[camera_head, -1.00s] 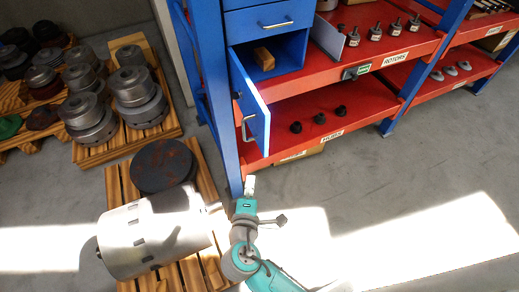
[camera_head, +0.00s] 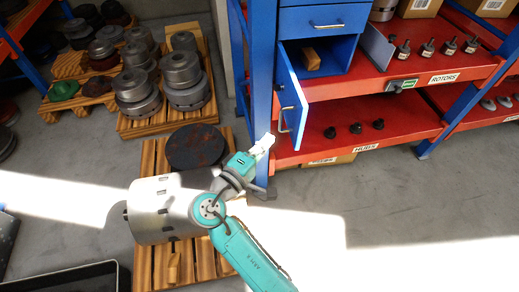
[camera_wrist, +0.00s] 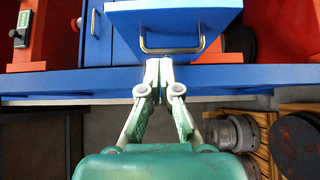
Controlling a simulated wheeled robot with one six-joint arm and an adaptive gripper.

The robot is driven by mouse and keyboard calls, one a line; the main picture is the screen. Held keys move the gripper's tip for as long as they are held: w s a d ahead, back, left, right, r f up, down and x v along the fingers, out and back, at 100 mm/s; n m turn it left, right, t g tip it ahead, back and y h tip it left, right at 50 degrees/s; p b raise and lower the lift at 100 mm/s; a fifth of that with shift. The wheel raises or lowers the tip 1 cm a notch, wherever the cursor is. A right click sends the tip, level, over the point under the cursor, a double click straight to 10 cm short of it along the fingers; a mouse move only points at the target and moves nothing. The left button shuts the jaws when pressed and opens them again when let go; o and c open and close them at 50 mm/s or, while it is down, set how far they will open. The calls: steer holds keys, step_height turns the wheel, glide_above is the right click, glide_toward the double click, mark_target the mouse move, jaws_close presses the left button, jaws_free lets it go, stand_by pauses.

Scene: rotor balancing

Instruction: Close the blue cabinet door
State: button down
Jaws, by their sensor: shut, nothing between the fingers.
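The blue cabinet door (camera_head: 292,104) stands open, swung out toward me from the cabinet (camera_head: 332,58). Its metal handle (camera_head: 284,119) is on the outer face. The wrist view shows the handle (camera_wrist: 172,47) and the door (camera_wrist: 180,20) just beyond my fingertips. My gripper (camera_head: 266,142) is shut and empty, below and a little left of the door's lower edge, near the blue rack post (camera_head: 262,90). In the wrist view my gripper (camera_wrist: 159,66) has its fingertips together, apart from the handle.
A metal cylinder (camera_head: 160,205) and dark disc (camera_head: 195,147) lie on pallets at the left. The grey floor (camera_head: 370,200) at the right is clear.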

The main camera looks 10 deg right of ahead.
mark_target(297, 122)
steer(key=w+d, duration=0.1)
steer(key=d, duration=0.1)
steer(key=w+d, duration=0.1)
steer(key=d, duration=0.3)
steer(key=shift+w, duration=0.4)
steer(key=shift+d, duration=0.65)
